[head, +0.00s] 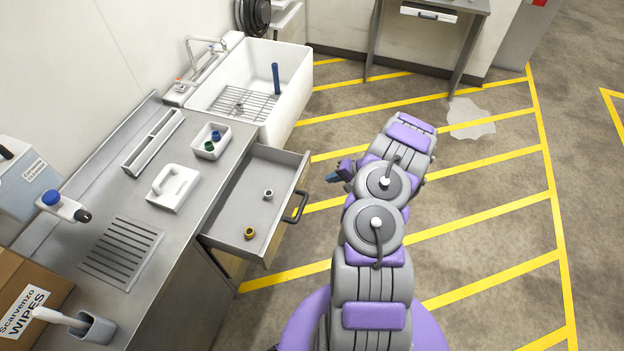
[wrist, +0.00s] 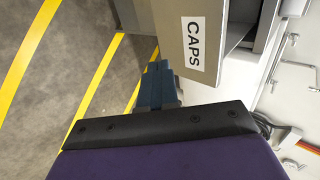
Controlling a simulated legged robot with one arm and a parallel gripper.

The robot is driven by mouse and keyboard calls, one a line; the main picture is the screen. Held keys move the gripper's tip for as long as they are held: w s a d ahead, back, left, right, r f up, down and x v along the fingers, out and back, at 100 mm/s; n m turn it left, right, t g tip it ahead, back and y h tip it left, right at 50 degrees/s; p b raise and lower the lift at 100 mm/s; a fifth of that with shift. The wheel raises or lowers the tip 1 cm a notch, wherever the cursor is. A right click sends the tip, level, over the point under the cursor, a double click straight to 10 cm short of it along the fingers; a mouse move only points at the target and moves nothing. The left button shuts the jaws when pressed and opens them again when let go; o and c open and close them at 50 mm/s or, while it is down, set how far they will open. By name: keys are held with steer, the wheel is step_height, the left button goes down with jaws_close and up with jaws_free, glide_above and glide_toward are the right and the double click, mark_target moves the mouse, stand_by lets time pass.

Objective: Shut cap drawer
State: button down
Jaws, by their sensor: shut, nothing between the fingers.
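The cap drawer (head: 238,208) stands pulled out from the steel counter, with a yellow cap (head: 249,233) and a grey cap (head: 268,194) inside. Its dark bar handle (head: 301,206) is on the front, facing my arm. In the wrist view the drawer front (wrist: 168,30) carries a white "CAPS" label (wrist: 193,44). My gripper (head: 331,178) is shut and empty, to the right of the drawer front near its far end. Its blue fingers (wrist: 157,82) appear beside the drawer front in the wrist view; I cannot tell whether they touch.
The counter (head: 190,225) holds a white tray with blue and green caps (head: 210,140), a white handled block (head: 173,187) and a box of wipes (head: 30,300). A white sink (head: 300,75) stands beyond the drawer. The striped floor (head: 480,215) to the right is open.

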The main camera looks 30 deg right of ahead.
mark_target(304, 179)
steer(key=w+a+f, duration=0.1)
steer(key=w, duration=0.1)
steer(key=w+a+f+b, duration=0.1)
steer(key=w+a, duration=0.1)
steer(key=w+a+f, duration=0.1)
steer(key=w, duration=0.1)
steer(key=shift+a+f, duration=0.35)
steer(key=shift+f, duration=0.05)
steer(key=shift+w+a+r, duration=0.1)
steer(key=shift+w+a, duration=0.1)
steer(key=shift+a, duration=0.25)
steer(key=shift+w+a+b, duration=0.3)
steer(key=shift+w+b, duration=0.15)
steer(key=shift+w, duration=0.05)
steer(key=w+a+b, duration=0.1)
steer(key=w+a, duration=0.3)
steer(key=w, duration=0.1)
steer(key=w+a+b, duration=0.1)
steer(key=w+a, duration=0.3)
steer(key=w, duration=0.2)
steer(key=w+a+b, duration=0.2)
steer(key=w+a, duration=0.3)
steer(key=w, duration=0.1)
steer(key=shift+s, duration=0.1)
